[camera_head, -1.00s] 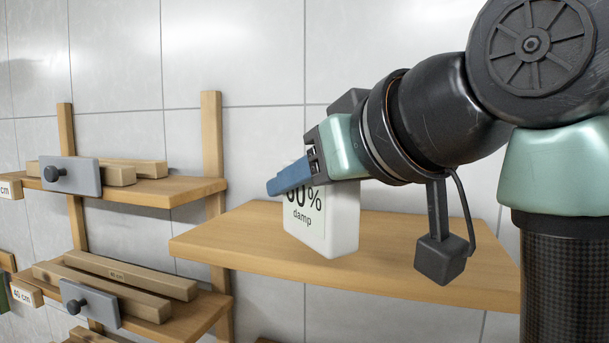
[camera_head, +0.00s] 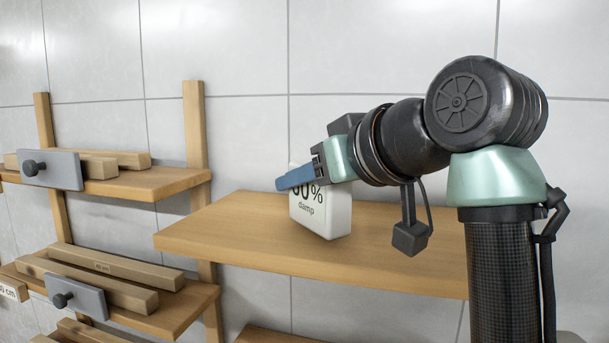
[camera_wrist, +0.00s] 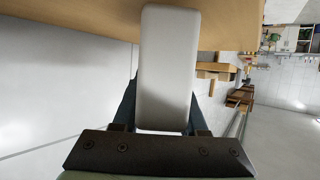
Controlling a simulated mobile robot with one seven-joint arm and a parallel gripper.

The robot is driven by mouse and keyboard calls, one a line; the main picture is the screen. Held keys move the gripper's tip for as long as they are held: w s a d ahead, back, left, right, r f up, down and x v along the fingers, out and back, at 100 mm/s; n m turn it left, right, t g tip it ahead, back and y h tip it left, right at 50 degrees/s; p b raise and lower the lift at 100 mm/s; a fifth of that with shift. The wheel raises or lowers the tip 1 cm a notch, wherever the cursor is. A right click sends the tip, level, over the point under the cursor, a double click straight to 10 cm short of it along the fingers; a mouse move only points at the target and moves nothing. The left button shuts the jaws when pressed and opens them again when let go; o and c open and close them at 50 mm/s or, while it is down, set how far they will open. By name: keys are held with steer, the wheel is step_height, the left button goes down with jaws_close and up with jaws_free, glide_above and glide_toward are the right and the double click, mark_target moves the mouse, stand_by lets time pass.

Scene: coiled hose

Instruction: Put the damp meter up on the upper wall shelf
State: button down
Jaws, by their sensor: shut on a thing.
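The damp meter (camera_head: 322,217) is a white block with "damp" and a percent figure on its face. My gripper (camera_head: 294,179) is shut on its top, and a blue finger covers part of the figure. The meter hangs upright in front of or over the wooden wall shelf (camera_head: 205,235); I cannot tell whether its bottom touches the board. In the wrist view the meter (camera_wrist: 166,65) stands between my fingers, with the shelf board (camera_wrist: 225,22) behind it.
A rack at the left has boards holding wooden bars (camera_head: 105,267) and grey plates with black knobs (camera_head: 52,169). Another wooden board (camera_head: 270,336) shows below the shelf. The shelf top is otherwise bare. The tiled wall (camera_head: 390,50) stands behind.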

steer(key=shift+f+b, duration=0.4)
steer(key=shift+f, duration=0.1)
steer(key=shift+c, duration=1.8)
jaws_free()
